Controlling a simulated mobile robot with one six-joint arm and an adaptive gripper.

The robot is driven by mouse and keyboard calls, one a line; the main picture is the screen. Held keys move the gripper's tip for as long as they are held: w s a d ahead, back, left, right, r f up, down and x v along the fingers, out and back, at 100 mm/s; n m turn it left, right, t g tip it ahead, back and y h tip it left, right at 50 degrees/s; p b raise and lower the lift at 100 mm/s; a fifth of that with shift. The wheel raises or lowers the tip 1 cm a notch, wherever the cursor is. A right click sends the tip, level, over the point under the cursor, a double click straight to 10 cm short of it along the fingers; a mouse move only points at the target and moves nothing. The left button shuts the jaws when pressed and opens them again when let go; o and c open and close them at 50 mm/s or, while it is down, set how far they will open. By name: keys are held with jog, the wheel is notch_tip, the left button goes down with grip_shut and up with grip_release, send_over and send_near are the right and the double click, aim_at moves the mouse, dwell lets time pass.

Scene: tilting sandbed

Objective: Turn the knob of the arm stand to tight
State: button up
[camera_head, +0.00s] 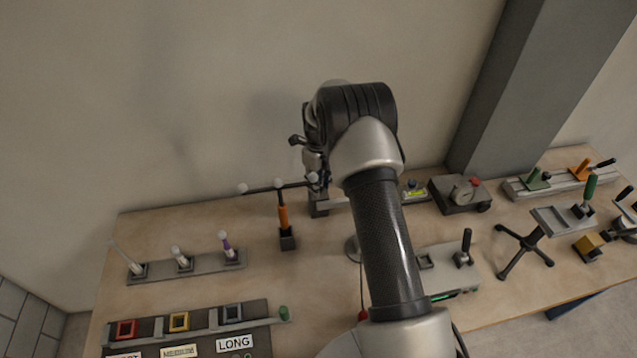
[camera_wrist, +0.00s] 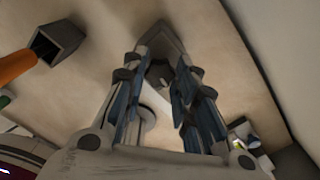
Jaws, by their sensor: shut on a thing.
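In the wrist view the fingers of my gripper (camera_wrist: 164,80) come together around a small dark grey piece, which looks like the knob (camera_wrist: 158,75). The stand's grey base (camera_wrist: 166,40) shows beyond the fingertips. The knob's turn and any marking on it cannot be made out.
An orange-handled tool (camera_head: 283,218) with a dark crossbar and white balls stands close left of my gripper. A gauge box (camera_head: 460,194) is to the right. A rack of three upright tools (camera_head: 185,266) is at the left. Bare bench lies between the rack and the orange handle.

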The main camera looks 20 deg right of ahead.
dwell(0.4)
jog(key=o, duration=1)
jog(key=shift+o, duration=0.2)
notch_tip(320, 180, up, 12)
jog(key=shift+r, duration=0.1)
